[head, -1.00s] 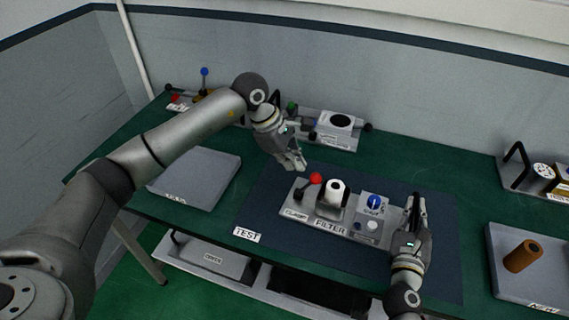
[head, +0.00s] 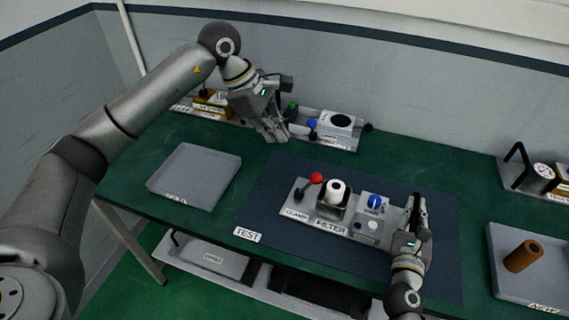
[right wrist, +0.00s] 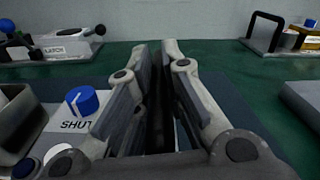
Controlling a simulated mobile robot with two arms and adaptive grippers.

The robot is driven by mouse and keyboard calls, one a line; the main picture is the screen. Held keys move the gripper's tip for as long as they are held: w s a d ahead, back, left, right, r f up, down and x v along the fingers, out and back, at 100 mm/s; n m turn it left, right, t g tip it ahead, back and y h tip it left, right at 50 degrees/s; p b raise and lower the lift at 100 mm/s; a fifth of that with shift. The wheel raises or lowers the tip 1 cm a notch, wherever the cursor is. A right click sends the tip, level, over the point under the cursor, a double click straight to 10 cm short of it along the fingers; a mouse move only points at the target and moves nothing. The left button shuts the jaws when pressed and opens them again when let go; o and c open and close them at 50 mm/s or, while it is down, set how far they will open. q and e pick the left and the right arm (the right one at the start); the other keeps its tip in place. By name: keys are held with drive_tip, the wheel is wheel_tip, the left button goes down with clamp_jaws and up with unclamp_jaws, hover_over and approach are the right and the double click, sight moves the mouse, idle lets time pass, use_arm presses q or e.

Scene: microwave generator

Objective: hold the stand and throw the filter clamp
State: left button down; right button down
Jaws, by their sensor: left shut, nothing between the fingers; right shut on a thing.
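The filter stand (head: 349,228) is a light grey plate on the dark mat, with CLAMP and FILTER labels. The clamp lever's red knob (head: 316,178) is on a dark stalk leaning up and right at the stand's left end. A white cylindrical filter (head: 336,190) stands in a dark holder beside it. My left gripper (head: 273,137) is shut and empty, above and left of the lever, apart from it. My right gripper (head: 416,207) is shut at the stand's right end. In the right wrist view its fingers (right wrist: 165,85) close on a dark part of the stand, mostly hidden.
A blue knob (head: 374,202) is on the filter stand. A grey tray (head: 193,176) lies at left, and another tray (head: 510,292) at right holds a brown cylinder (head: 523,256). Other stands line the back; one has a white unit (head: 338,125). A TEST label (head: 246,235) lies in front.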

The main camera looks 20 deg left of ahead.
use_arm(q)
drive_tip(key=shift+v, duration=0.95)
use_arm(e)
drive_tip(key=shift+s+d+f, duration=0.1)
drive_tip(key=shift+f, duration=0.35)
drive_tip(key=c, duration=1.6)
unclamp_jaws()
drive_tip(key=shift+o, duration=0.7)
drive_tip(key=shift+s, duration=0.1)
use_arm(q)
drive_tip(key=shift+w, duration=0.1)
use_arm(e)
drive_tip(key=s, duration=1.1)
drive_tip(key=shift+s+a+r, duration=0.3)
drive_tip(key=shift+a+r, duration=0.1)
use_arm(q)
drive_tip(key=shift+f, duration=0.15)
